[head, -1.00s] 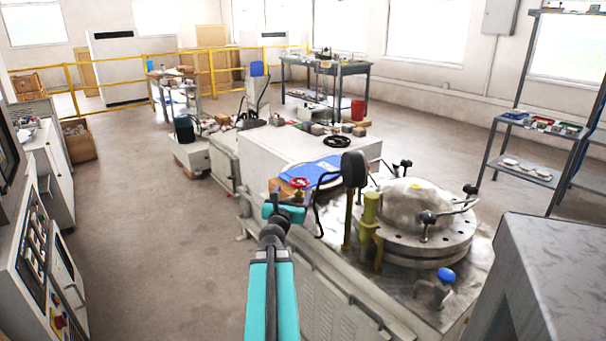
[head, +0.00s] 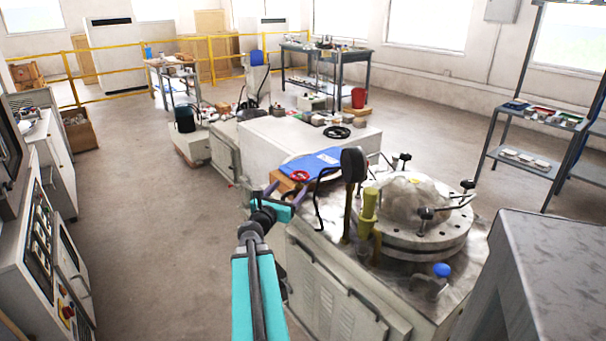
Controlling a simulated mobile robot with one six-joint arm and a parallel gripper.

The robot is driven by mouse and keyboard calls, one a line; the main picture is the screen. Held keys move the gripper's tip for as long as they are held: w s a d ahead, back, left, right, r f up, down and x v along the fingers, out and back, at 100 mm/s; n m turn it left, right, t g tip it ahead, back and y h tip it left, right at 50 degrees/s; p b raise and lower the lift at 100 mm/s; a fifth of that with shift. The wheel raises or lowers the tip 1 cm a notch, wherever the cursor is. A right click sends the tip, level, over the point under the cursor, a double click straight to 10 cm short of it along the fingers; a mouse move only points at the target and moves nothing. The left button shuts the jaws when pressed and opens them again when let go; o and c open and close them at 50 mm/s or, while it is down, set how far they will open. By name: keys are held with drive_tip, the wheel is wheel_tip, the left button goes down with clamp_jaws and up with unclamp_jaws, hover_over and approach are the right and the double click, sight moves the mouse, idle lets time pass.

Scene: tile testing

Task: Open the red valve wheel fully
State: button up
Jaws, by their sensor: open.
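The red valve wheel (head: 299,175) is a small red ring in the middle of the head view, at the near left corner of the machine bench, beside a blue sheet. My gripper (head: 288,188) is at the end of the teal arm, just below and left of the wheel in the picture. Whether a finger touches the wheel cannot be told. The stem under the wheel is hidden.
A round bolted vessel (head: 412,212) with black-knobbed clamps stands right of the wheel. A yellow-green post (head: 368,212) and a dark upright part (head: 353,165) stand between. A blue knob (head: 442,270) sits in front. The floor at left is clear.

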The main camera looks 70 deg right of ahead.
sight(303, 172)
drive_tip(key=shift+s+d, duration=0.2)
drive_tip(key=shift+d, duration=3.2)
drive_tip(key=shift+s+d, duration=0.15)
drive_tip(key=shift+d, duration=3.2)
drive_tip(key=c, duration=1)
